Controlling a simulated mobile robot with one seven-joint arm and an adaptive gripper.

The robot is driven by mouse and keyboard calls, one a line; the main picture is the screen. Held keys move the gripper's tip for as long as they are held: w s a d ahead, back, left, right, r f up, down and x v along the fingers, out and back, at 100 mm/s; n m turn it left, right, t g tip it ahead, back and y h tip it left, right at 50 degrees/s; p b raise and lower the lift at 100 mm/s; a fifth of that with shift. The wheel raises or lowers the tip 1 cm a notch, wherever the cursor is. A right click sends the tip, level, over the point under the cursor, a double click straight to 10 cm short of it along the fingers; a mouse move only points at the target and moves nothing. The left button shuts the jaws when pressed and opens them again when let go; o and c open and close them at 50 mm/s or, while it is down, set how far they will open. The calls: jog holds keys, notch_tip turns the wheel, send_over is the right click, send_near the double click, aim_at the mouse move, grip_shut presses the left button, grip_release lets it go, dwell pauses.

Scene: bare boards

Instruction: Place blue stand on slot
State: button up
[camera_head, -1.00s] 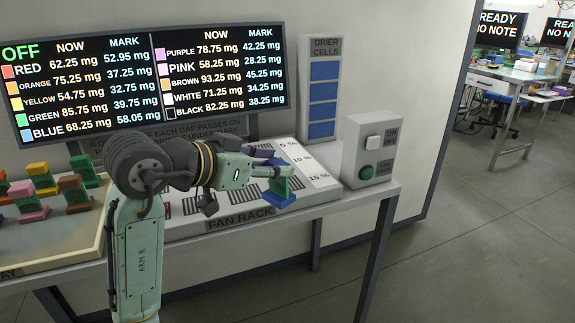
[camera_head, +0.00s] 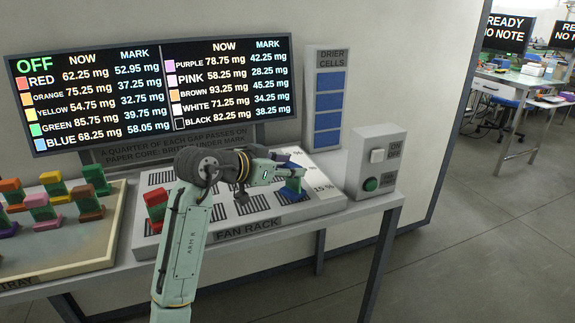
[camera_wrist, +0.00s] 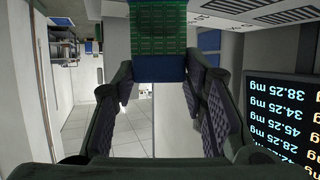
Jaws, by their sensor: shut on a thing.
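The blue stand (camera_head: 290,189) is at the right part of the grey fan rack (camera_head: 143,243), near the percent labels. My gripper (camera_head: 282,174) is shut on it, reaching in from the left. In the wrist view the stand's blue part (camera_wrist: 158,68) is at the tips of my gripper (camera_wrist: 160,80), with a green gridded face (camera_wrist: 158,32) beyond it. The rack has dark barred slots (camera_head: 232,208); my arm hides some of them. I cannot tell whether the stand touches the rack.
A red and green stand (camera_head: 156,207) stands on the rack's left end. A tray (camera_head: 75,262) at left holds several coloured stands. A grey switch box (camera_head: 376,165) with a green button is right of the rack. A readings screen (camera_head: 150,90) reads OFF.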

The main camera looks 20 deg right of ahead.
jog(key=shift+f, duration=0.15)
jog(key=o, duration=1.2)
jog(key=shift+r, duration=0.3)
jog(key=shift+s+a, duration=0.15)
jog(key=shift+a, duration=0.25)
jog(key=b+v, duration=0.2)
jog(key=v, duration=0.9)
jog(key=shift+s+a+b, duration=0.1)
jog(key=shift+s+b, duration=0.05)
jog(key=shift+b, duration=0.15)
jog(key=shift+r, duration=0.1)
